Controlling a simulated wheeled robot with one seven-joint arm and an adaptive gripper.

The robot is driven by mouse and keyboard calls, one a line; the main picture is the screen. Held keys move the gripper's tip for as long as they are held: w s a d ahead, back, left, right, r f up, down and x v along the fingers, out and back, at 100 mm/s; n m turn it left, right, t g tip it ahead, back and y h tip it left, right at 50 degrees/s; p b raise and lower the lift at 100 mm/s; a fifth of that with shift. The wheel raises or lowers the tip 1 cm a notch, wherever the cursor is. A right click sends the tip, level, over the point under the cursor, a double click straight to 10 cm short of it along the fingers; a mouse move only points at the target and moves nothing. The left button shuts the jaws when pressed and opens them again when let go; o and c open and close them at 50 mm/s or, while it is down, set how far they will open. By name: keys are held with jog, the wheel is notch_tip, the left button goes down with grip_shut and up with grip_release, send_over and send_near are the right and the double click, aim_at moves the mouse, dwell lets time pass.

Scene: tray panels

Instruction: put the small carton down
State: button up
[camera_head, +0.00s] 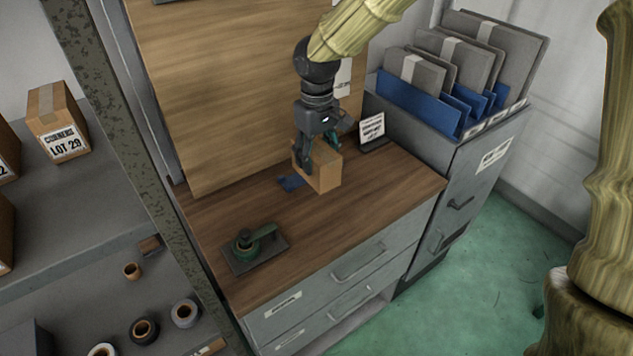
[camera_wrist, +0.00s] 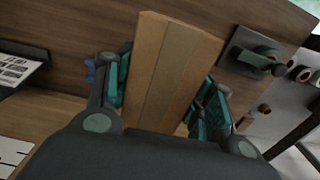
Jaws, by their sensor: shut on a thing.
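The small carton (camera_head: 322,171) is a tan cardboard box with a paler tape strip. My gripper (camera_head: 318,150) comes down from above and is shut on it, one finger on each side. In the wrist view the carton (camera_wrist: 170,75) sits between the teal-padded fingers of my gripper (camera_wrist: 165,90). In the head view it is over the wooden counter top (camera_head: 370,215), towards the back. I cannot tell whether its underside touches the wood. A small blue thing (camera_head: 291,182) lies just left of it, partly hidden, and also shows in the wrist view (camera_wrist: 90,70).
A green-handled device on a dark plate (camera_head: 256,248) stands at the counter's front left. A small sign (camera_head: 371,131) stands behind the carton on the right. A grey cabinet with files (camera_head: 440,110) adjoins on the right. The counter's front right is clear.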

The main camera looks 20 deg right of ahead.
aim_at(318, 170)
jog(key=s+f, duration=0.2)
jog(key=shift+a+f+p, duration=0.15)
jog(key=shift+f+p, duration=0.2)
jog(key=shift+p, duration=0.05)
jog(key=shift+w+f, duration=0.75)
jog(key=shift+f, duration=0.3)
jog(key=shift+w+f, duration=0.2)
jog(key=shift+f, duration=0.1)
jog(key=shift+s+f+p, duration=0.3)
jog(key=shift+s+f, duration=0.15)
notch_tip(318, 170, down, 2)
jog(key=shift+w+f, duration=0.2)
jog(key=shift+f, duration=0.15)
jog(key=shift+s+r, duration=0.15)
jog(key=shift+s, duration=0.05)
jog(key=o, duration=1.2)
jog(key=shift+w+f, duration=0.15)
jog(key=shift+f, duration=0.1)
jog(key=shift+r, duration=0.1)
